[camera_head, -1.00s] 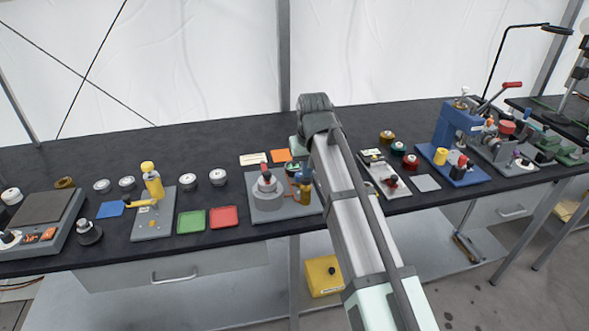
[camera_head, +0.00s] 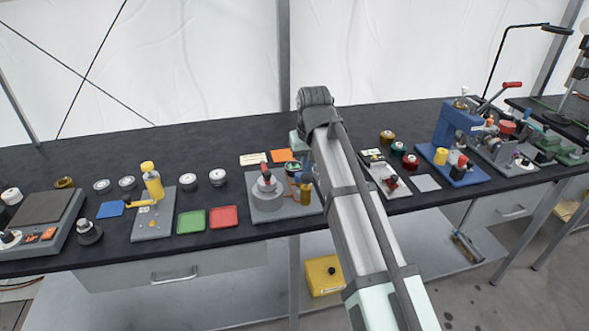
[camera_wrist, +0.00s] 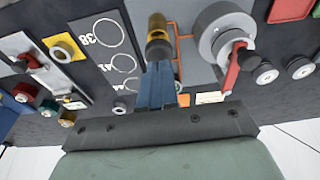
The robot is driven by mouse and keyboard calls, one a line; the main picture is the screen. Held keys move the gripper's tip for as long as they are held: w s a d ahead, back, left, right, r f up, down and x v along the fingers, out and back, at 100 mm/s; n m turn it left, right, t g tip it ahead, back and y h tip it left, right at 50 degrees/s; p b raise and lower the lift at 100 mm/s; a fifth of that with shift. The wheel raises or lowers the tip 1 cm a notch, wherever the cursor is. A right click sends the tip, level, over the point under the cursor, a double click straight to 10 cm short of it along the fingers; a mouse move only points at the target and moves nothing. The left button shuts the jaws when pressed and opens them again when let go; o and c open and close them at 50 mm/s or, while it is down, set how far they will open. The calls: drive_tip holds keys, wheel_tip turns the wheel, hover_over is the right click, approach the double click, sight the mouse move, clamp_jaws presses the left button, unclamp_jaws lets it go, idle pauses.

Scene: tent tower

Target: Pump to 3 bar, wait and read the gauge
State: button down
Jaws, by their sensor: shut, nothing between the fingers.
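My gripper (camera_wrist: 157,72) shows in the wrist view as blue fingers, shut with nothing between them. A brass cylinder with a dark band (camera_wrist: 158,42) stands just beyond the fingertips; I cannot tell whether they touch. Beside it on the same grey plate (camera_head: 262,213) is a round grey body (camera_head: 267,186) with a red lever (camera_wrist: 231,68). Orange tubing (camera_wrist: 176,38) runs near the cylinder. In the head view, my gripper (camera_head: 305,174) is above the brass cylinder (camera_head: 305,198), partly behind my arm. I cannot make out a gauge dial or its reading.
A yellow device (camera_head: 152,180) stands left on its own plate, with a green tray (camera_head: 191,221) and red tray (camera_head: 223,217) between. Right of my arm are small coloured pots (camera_head: 398,149) and a blue press (camera_head: 453,135). A yellow box (camera_head: 323,275) is under the bench.

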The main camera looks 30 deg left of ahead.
sight(307, 176)
drive_tip(key=shift+f, duration=1.6)
drive_tip(key=shift+r, duration=1.75)
drive_tip(key=shift+f, duration=0.15)
drive_tip(key=shift+f, duration=1.6)
drive_tip(key=shift+r, duration=1.75)
